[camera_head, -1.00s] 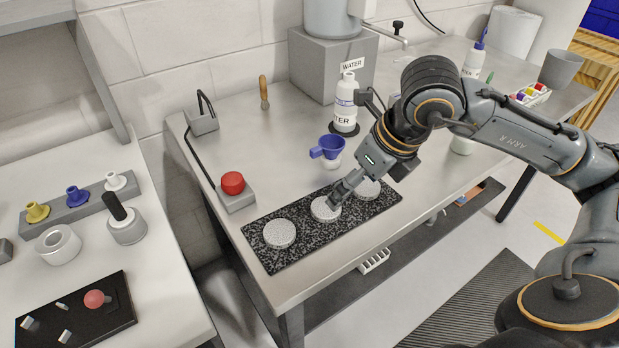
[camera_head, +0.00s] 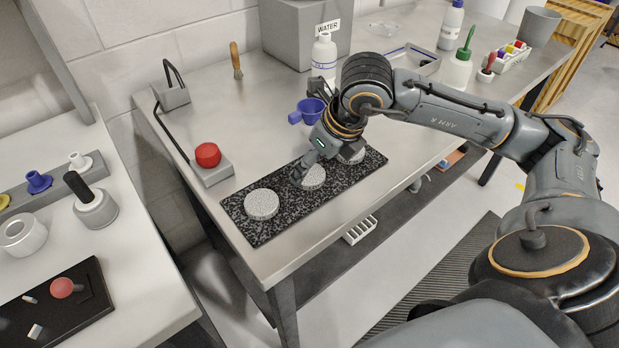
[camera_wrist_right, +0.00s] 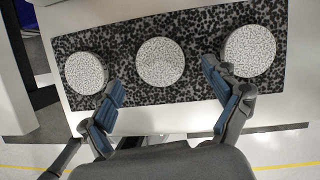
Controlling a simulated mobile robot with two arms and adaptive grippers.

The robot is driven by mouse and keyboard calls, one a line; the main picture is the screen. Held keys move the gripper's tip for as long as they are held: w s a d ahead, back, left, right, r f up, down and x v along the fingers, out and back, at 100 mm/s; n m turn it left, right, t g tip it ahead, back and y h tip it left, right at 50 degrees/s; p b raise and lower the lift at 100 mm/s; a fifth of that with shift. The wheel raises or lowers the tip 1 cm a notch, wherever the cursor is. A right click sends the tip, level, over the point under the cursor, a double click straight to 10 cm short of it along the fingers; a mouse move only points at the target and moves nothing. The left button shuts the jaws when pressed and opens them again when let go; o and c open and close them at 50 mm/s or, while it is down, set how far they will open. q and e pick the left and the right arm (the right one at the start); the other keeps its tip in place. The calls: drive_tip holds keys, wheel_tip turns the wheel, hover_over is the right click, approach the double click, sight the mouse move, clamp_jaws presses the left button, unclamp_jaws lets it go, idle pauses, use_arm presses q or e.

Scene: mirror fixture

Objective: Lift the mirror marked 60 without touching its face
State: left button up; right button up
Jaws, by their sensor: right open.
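Three round grey speckled discs lie in a row on a black speckled slab (camera_head: 280,223): a left disc (camera_head: 262,204), a middle disc (camera_head: 315,177) and a right disc, partly hidden behind my right arm. No number 60 can be read on any of them. My right gripper (camera_head: 299,178) points down at the middle disc and hides part of it. In the right wrist view my open right gripper (camera_wrist_right: 162,77) has its fingers spread to either side of the middle disc (camera_wrist_right: 160,62); I cannot tell whether they touch it. My left gripper is not in view.
A water bottle (camera_head: 324,58) is farther back. Bottles and a tray of coloured items (camera_head: 513,57) are at the back right. The table's front edge runs close to the slab.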

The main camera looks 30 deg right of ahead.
sight(310, 173)
drive_tip(key=x, duration=0.3)
drive_tip(key=shift+w+b, duration=0.1)
drive_tip(key=shift+b, duration=0.25)
drive_tip(key=shift+r, duration=0.15)
drive_tip(key=c, duration=1.3)
drive_tip(key=shift+c, duration=0.2)
drive_tip(key=shift+r, duration=0.1)
